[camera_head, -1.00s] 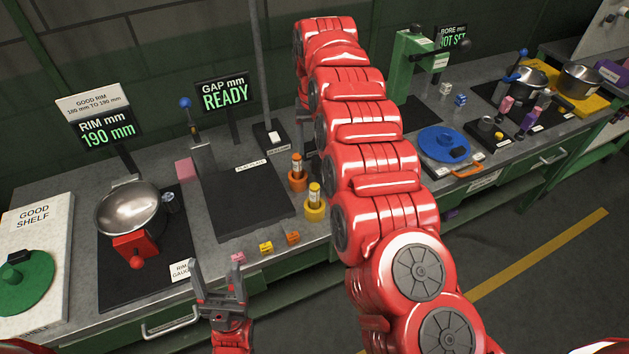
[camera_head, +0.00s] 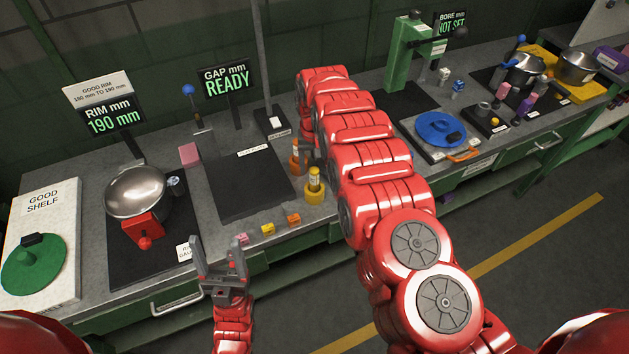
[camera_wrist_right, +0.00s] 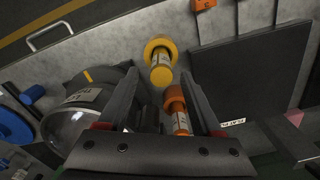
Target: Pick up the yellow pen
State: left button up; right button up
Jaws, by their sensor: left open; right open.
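The yellow pen (camera_head: 314,178) stands upright in a yellow round holder (camera_head: 314,195) near the bench's front edge. In the right wrist view the yellow pen (camera_wrist_right: 160,68) lies just beyond the fingertips. An orange pen (camera_head: 296,152) stands in an orange holder behind it, and in the right wrist view the orange pen (camera_wrist_right: 181,118) shows between the fingers, nearer the right one. My right gripper (camera_wrist_right: 160,85) is open and empty, low beside the pens; the red arm partly hides it in the head view. My left gripper (camera_head: 221,263) is open and empty at the bench's front edge.
A dark flat plate (camera_head: 243,183) lies left of the pens. Small pink, yellow and orange blocks (camera_head: 268,229) sit along the front edge. A metal bowl (camera_head: 135,192) is at left. A blue disc (camera_head: 440,128) lies right of my arm.

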aim_at(315, 178)
jog(key=shift+f+p, duration=0.3)
jog(key=shift+p, duration=0.05)
jog(key=f, duration=0.3)
jog(key=shift+s+p, duration=0.2)
jog(key=shift+p, duration=0.15)
jog(key=shift+f, duration=0.55)
jog(key=shift+a+r, duration=0.1)
jog(key=c, duration=0.3)
grip_shut()
